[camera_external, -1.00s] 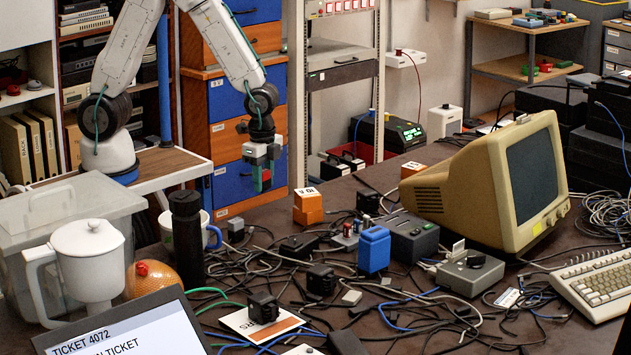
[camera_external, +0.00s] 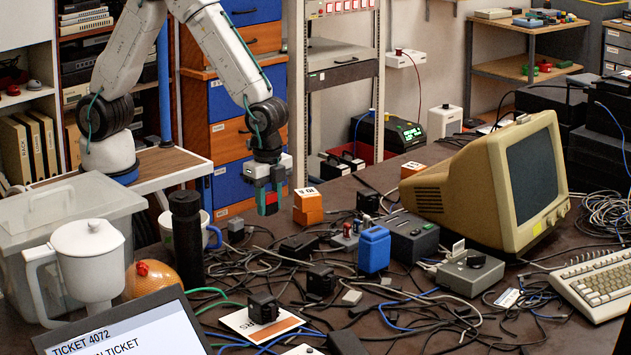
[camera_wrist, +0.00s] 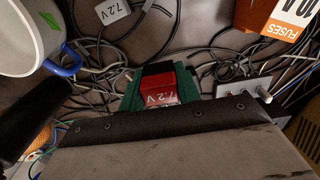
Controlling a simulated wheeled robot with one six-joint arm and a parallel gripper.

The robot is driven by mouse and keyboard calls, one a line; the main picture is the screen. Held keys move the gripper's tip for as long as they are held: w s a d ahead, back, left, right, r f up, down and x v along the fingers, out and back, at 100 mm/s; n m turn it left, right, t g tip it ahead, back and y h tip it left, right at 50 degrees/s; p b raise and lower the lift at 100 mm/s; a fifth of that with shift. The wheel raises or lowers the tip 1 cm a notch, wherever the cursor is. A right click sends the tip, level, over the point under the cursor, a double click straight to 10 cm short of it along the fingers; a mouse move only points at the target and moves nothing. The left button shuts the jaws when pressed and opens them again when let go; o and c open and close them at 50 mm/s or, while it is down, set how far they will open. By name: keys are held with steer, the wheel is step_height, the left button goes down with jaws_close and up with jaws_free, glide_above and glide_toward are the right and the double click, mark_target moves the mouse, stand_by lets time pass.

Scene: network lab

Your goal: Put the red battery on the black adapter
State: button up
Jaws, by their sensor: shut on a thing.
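The red battery (camera_external: 271,198) is held in my gripper (camera_external: 268,205) above the table, left of the orange fuse boxes. In the wrist view the red battery (camera_wrist: 160,92), marked 7.2V, sits between the green finger pads of my gripper (camera_wrist: 160,88). It has a dark end. Several small black blocks lie on the table. One black block (camera_external: 263,308) is on a white and orange card in front. Another black block (camera_external: 320,281) is among the cables, and a third (camera_external: 368,202) is behind. I cannot tell which is the adapter.
A grey 7.2V block (camera_wrist: 117,11) lies near a white mug (camera_wrist: 30,35). A black bottle (camera_external: 187,235) stands left of my gripper. Orange fuse boxes (camera_external: 308,205) stand to its right. A blue block (camera_external: 374,250) stands farther right. Loose cables cover much of the table.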

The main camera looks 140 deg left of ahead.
glide_above(299, 241)
steer(key=shift+s+f, duration=0.2)
steer(key=shift+f, duration=0.2)
steer(key=shift+w+f, duration=0.2)
steer(key=shift+f, duration=1.6)
steer(key=o, duration=1)
steer(key=shift+f, duration=0.15)
